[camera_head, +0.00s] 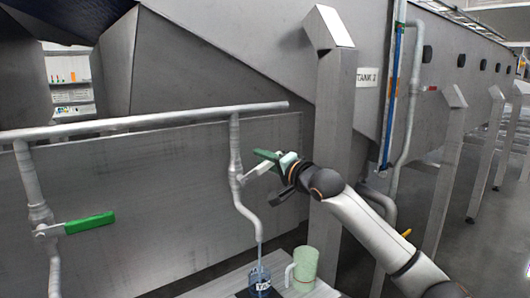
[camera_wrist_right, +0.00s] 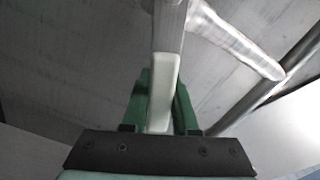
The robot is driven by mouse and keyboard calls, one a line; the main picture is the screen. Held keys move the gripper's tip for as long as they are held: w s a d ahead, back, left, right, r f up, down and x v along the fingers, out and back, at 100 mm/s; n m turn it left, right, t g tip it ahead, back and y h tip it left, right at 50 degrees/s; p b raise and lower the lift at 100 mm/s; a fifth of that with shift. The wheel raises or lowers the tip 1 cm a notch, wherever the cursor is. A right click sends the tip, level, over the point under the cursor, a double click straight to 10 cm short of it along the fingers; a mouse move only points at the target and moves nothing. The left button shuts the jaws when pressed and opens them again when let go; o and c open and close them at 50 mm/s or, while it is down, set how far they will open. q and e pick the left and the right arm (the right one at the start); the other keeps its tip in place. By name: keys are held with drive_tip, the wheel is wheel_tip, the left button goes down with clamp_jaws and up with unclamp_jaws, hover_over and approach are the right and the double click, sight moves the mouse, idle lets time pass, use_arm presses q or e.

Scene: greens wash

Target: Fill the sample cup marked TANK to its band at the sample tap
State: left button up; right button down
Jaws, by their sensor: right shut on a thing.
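The sample tap (camera_head: 236,180) is a grey pipe with a spout bent downward. My right gripper (camera_head: 276,160) is shut on its lever (camera_head: 256,171); the lever also shows pale between the green fingers in the right wrist view (camera_wrist_right: 162,95). A thin bluish stream (camera_head: 260,253) runs from the spout into the clear sample cup (camera_head: 260,279) directly below. The cup stands upright, looks bluish inside and has a white label, only partly readable. I cannot make out its band or the liquid level. My left gripper is out of view.
A pale green jug (camera_head: 304,266) stands just right of the cup on a light table (camera_head: 218,288). A second pipe at left has a green lever (camera_head: 90,223). A tank sign (camera_head: 367,77) hangs on the grey tank behind, beside a steel post (camera_head: 333,120).

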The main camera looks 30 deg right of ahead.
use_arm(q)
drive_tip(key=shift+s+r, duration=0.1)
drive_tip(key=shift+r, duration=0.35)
use_arm(e)
drive_tip(key=shift+a+r+n, duration=0.1)
drive_tip(key=shift+r+n, duration=0.3)
drive_tip(key=shift+n, duration=0.1)
drive_tip(key=c, duration=0.7)
unclamp_jaws()
drive_tip(key=shift+f, duration=0.1)
drive_tip(key=shift+s, duration=0.15)
use_arm(q)
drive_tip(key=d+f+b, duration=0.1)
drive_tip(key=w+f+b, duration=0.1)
drive_tip(key=b, duration=0.1)
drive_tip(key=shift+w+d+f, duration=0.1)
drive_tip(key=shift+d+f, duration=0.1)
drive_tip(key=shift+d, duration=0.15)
use_arm(e)
drive_tip(key=s, duration=0.8)
drive_tip(key=s+d, duration=0.1)
drive_tip(key=s, duration=0.3)
drive_tip(key=shift+s, duration=0.1)
